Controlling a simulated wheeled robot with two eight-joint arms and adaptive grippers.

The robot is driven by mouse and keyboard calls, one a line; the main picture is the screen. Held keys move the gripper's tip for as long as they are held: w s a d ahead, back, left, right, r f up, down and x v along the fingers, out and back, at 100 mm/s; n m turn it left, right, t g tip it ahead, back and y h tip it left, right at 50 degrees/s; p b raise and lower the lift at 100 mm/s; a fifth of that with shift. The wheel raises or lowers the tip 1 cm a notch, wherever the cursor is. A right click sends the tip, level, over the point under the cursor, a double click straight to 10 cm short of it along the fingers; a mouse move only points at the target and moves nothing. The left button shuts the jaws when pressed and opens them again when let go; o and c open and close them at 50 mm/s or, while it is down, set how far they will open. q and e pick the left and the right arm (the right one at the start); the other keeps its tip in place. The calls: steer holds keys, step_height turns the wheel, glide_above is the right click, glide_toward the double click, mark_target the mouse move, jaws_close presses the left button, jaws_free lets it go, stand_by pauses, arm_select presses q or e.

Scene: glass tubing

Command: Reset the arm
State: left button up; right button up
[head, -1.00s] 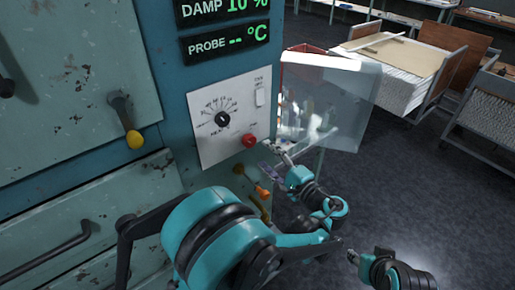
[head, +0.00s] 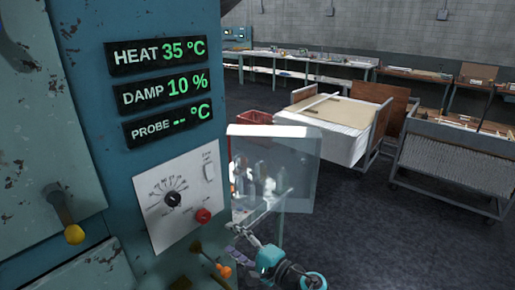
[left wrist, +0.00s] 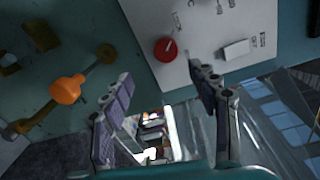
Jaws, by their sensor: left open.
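My left gripper (head: 243,248) is at the bottom middle of the head view, beside the lower right of the teal cabinet's control panel. In the left wrist view the left gripper (left wrist: 160,78) shows its two purple-padded fingers apart, with nothing between them. The white control panel (head: 183,193) has a black dial (head: 172,199) and a red knob (head: 203,216). The red knob (left wrist: 165,49) also shows in the left wrist view, just beyond the fingers and apart from them. My right gripper is out of view.
An orange-handled lever (left wrist: 66,90) is left of the fingers. The cabinet displays (head: 160,85) read HEAT 35, DAMP 10 and PROBE blank. A clear-walled box (head: 272,165) stands right of the cabinet. Carts (head: 455,155) and benches are farther back, with open floor at right.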

arm_select(q)
steer(key=s+a+f+n+g+h, duration=0.1)
steer(key=s+a+f+g+h, duration=0.15)
steer(key=a, duration=0.35)
steer(key=s+a+f+n+g+h, duration=0.1)
steer(key=s+a+f+h, duration=0.15)
steer(key=a, duration=0.25)
steer(key=s+d+f+n+h, duration=0.1)
steer(key=s+f+n+h, duration=0.2)
steer(key=s+n+h, duration=0.4)
steer(key=s+h, duration=0.1)
steer(key=s, duration=0.5)
steer(key=shift+d+n+h, duration=0.3)
steer(key=shift+h, duration=0.1)
